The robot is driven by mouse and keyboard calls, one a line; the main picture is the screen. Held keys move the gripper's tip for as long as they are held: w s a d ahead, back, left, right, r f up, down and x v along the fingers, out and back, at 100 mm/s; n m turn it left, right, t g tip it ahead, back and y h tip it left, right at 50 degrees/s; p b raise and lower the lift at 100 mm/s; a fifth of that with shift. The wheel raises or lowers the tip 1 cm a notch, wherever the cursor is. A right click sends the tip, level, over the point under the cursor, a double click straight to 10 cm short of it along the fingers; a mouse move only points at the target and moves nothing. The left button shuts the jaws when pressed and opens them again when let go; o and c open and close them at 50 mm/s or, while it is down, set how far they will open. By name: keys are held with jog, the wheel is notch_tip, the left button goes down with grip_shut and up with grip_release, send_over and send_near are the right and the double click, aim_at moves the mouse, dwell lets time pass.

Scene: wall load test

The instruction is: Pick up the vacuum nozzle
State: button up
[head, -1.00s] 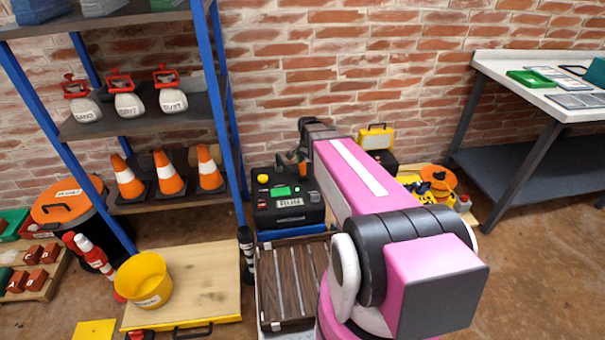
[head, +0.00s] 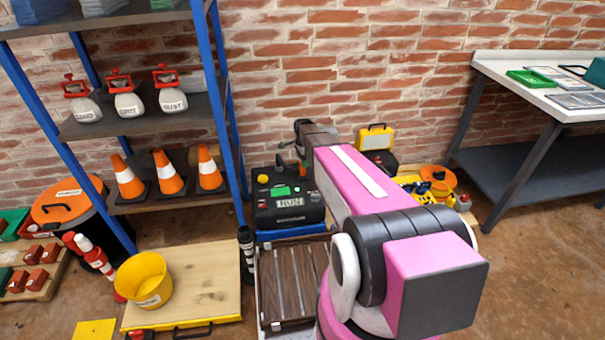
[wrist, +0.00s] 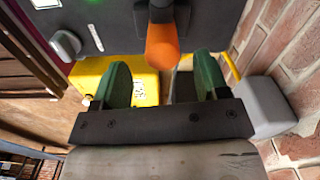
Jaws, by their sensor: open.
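An orange cylinder with a black mount (wrist: 162,48) shows in the wrist view against the dark face of a box. It may be the vacuum nozzle, but no label on it is readable. My gripper (wrist: 160,82) has two green fingers, open and apart, with the orange end lying between and just beyond their tips. No contact is visible. In the head view, the black box (head: 290,203) has a green screen and a yellow knob. My gripper is at its back right, largely hidden by my pink arm, with small orange and black parts (head: 282,163) beside it.
A yellow case (head: 375,138) stands behind my arm, near the brick wall. A blue-post shelf (head: 215,90) with cones and bags is at left. A wooden-slatted crate (head: 285,285) lies in front of the box. A workbench (head: 530,95) is at right, with open floor before it.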

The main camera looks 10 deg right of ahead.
notch_tip(320, 180, down, 6)
jog(key=shift+w+a+r, duration=0.15)
jog(key=shift+r, duration=0.05)
jog(key=c, duration=1.2)
jog(key=shift+o, duration=0.2)
jog(key=shift+r, duration=0.15)
notch_tip(320, 180, up, 4)
jog(key=shift+r, duration=0.1)
jog(key=s+a+r, duration=0.6)
jog(key=a, duration=0.4)
jog(key=shift+r, duration=0.25)
jog(key=shift+o, duration=1.2)
jog(key=shift+r, duration=0.1)
